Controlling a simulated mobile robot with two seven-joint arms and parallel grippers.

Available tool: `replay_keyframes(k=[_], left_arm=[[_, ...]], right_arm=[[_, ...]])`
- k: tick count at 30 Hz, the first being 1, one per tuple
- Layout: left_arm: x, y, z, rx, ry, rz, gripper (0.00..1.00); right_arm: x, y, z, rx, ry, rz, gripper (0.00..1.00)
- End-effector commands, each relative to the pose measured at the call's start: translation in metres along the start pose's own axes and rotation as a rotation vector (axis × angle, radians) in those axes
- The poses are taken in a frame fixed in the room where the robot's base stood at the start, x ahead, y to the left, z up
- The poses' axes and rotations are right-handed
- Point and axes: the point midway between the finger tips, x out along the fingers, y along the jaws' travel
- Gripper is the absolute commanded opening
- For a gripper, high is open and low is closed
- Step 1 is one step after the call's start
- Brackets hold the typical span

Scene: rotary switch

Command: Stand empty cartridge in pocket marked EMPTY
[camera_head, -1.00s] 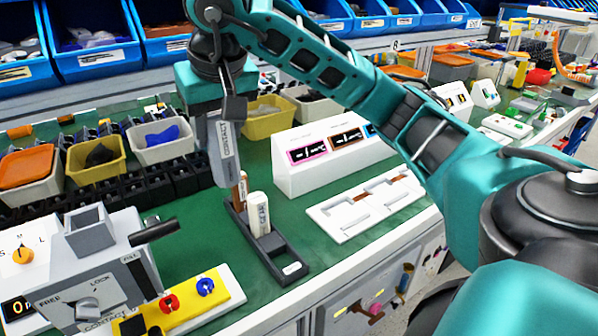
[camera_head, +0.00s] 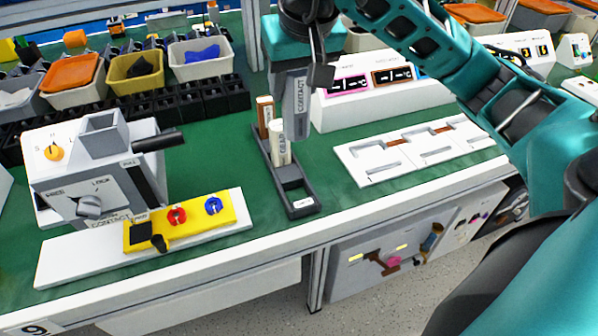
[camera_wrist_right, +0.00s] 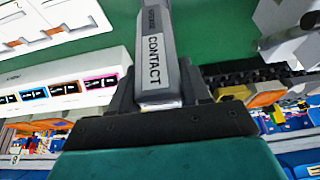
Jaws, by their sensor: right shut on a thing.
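My right gripper (camera_head: 297,78) is shut on a grey cartridge (camera_head: 300,112) lettered CONTACT, held roughly upright. The cartridge also shows between the fingers in the right wrist view (camera_wrist_right: 153,55). In the head view its lower end appears just right of a white cartridge (camera_head: 281,143) in a dark rack (camera_head: 295,182). A brown cartridge (camera_head: 264,112) stands at the rack's far end. The rack's near pocket is vacant, with a white label (camera_head: 303,203) in front, too small to read. I cannot tell the cartridge's height above the rack. My left gripper is not in view.
A grey machine (camera_head: 80,175) with a black handle and a yellow block (camera_head: 190,220) stand at left. A white box with coloured labels (camera_head: 375,100) and a white tray (camera_head: 420,150) lie to the right. Bins (camera_head: 135,75) line the back. Green surface around the rack is clear.

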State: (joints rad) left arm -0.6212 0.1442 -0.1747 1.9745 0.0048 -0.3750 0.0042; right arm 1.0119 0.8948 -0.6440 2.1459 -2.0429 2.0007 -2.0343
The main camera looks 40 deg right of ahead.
Motion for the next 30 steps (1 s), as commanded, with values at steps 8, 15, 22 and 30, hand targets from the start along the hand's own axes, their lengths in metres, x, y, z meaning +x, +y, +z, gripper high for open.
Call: replay_keyframes(k=[8,15,22,30], left_arm=[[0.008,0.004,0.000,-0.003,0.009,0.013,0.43],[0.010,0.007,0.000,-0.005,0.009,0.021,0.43],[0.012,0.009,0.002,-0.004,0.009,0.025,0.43],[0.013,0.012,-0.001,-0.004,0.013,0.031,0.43]], right_arm=[[0.075,0.001,0.032,-0.001,-0.007,0.002,0.10],[0.114,0.000,0.048,0.000,-0.002,0.000,0.10],[0.136,0.000,0.057,-0.001,-0.002,0.000,0.10],[0.155,0.000,0.064,-0.001,0.002,0.000,0.10]])
